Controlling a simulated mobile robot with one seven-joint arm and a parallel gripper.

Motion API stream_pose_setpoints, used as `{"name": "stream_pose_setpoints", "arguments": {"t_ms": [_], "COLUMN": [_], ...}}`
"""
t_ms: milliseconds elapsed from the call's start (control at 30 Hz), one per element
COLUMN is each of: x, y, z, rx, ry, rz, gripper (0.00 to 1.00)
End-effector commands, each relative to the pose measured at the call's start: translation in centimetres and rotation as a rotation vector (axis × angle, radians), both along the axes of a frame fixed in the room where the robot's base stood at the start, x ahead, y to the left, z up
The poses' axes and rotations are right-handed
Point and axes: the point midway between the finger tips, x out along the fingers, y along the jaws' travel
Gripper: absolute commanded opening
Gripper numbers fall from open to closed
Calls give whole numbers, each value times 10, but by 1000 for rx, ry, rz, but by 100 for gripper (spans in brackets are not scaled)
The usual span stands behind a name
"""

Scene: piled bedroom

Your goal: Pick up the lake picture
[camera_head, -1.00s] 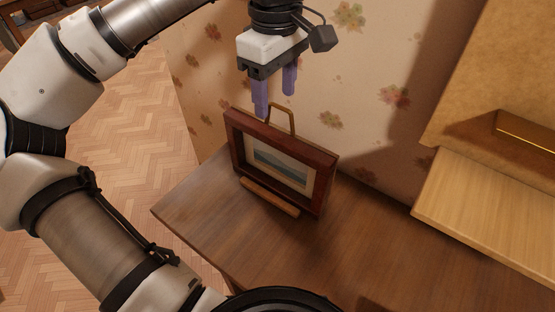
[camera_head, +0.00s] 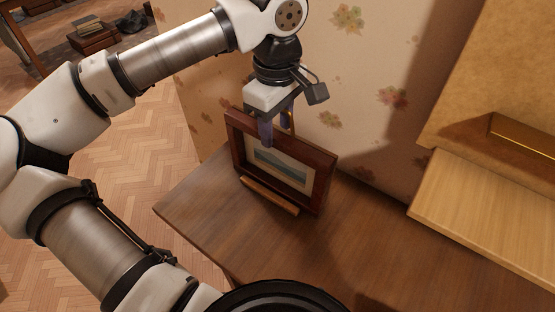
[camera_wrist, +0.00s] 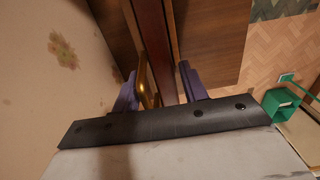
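The lake picture (camera_head: 280,168) stands on the wooden tabletop in a dark red-brown frame, with a small wooden ledge at its foot and a brass loop behind its top. My gripper (camera_head: 278,130) is lowered over the frame's top edge, one purple finger in front and the other behind. In the wrist view the open fingers (camera_wrist: 158,85) straddle the frame's top edge (camera_wrist: 157,50), and the brass loop (camera_wrist: 143,85) lies beside the left finger. A gap shows between the right finger and the frame.
The wooden table (camera_head: 235,245) is clear in front of the picture. A flowered wall (camera_head: 370,60) stands close behind it. A pale wooden shelf or box (camera_head: 480,215) is at the right. In the wrist view a green bin (camera_wrist: 281,104) is on the floor.

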Motion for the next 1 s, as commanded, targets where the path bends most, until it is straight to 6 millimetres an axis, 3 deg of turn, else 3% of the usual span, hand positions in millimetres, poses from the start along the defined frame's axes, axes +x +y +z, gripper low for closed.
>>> {"name": "stream_pose_setpoints", "arguments": {"t_ms": [33,300,767,1000], "x": [0,0,0,1], "y": [0,0,0,0], "z": [0,0,2,20], "rx": [0,0,0,0], "ry": [0,0,-1,-4], "rz": [0,0,0,1], "gripper": [36,1,0,0]}}
